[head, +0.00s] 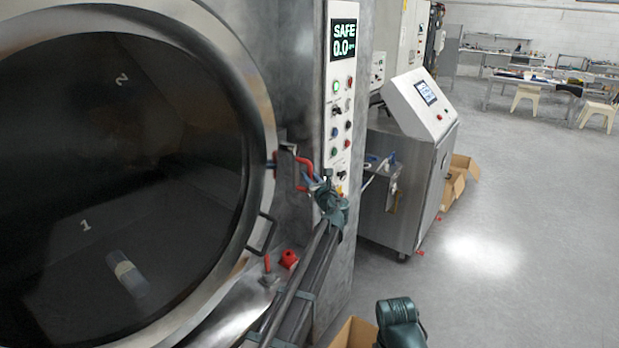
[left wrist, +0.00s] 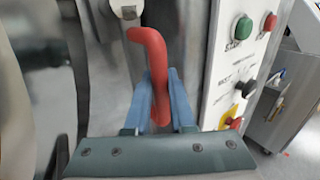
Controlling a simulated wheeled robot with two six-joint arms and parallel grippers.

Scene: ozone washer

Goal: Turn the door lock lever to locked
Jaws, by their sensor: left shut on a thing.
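The door lock lever (head: 304,162) is a bent red handle at the right edge of the round door, beside the control panel. In the left wrist view the red lever (left wrist: 150,48) stands nearly upright with its upper end bent to the left. My left gripper (head: 312,184) is at the lever in the head view. In the left wrist view the blue fingers of the left gripper (left wrist: 159,90) are shut on the lever, one on each side. The round door (head: 258,90) sits against its frame. My right gripper does not show.
A control panel (head: 341,130) with several buttons and a screen reading SAFE 0.0 is just right of the lever. A black door handle (head: 264,233) and a red knob (head: 289,259) sit below. A steel cabinet (head: 410,190) stands further right, with open floor beyond.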

